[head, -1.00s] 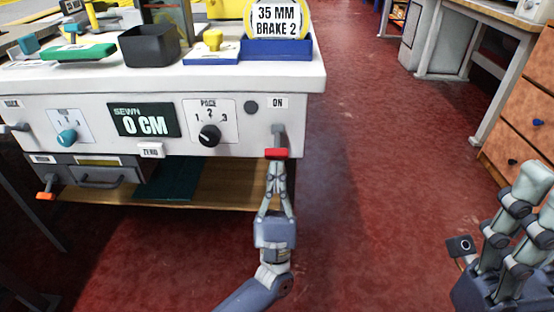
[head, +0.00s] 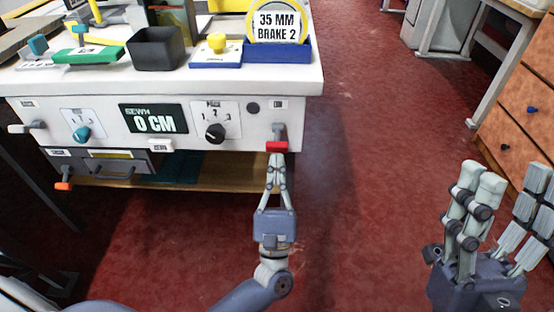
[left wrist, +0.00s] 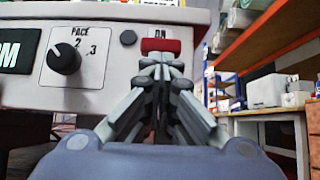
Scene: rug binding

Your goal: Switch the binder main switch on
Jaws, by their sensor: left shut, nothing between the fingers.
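The main switch is a grey lever with a red tip (head: 277,147) on the right end of the binder's white front panel (head: 180,112). It hangs down below the ON label and a dark round lamp. My left gripper (head: 276,160) is shut and empty, with its fingertips just under the red tip. In the left wrist view the red tip (left wrist: 160,45) sits right above the closed fingertips; whether they touch it I cannot tell. My right gripper (head: 508,178) is open and empty at the lower right, well away from the binder.
The panel also has a black pace knob (head: 215,133), a teal knob (head: 82,134) and a display reading 0 CM (head: 153,119). A black bin (head: 155,48) and a blue tray (head: 277,52) stand on top. Orange drawers (head: 520,115) stand at right. Red floor between is clear.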

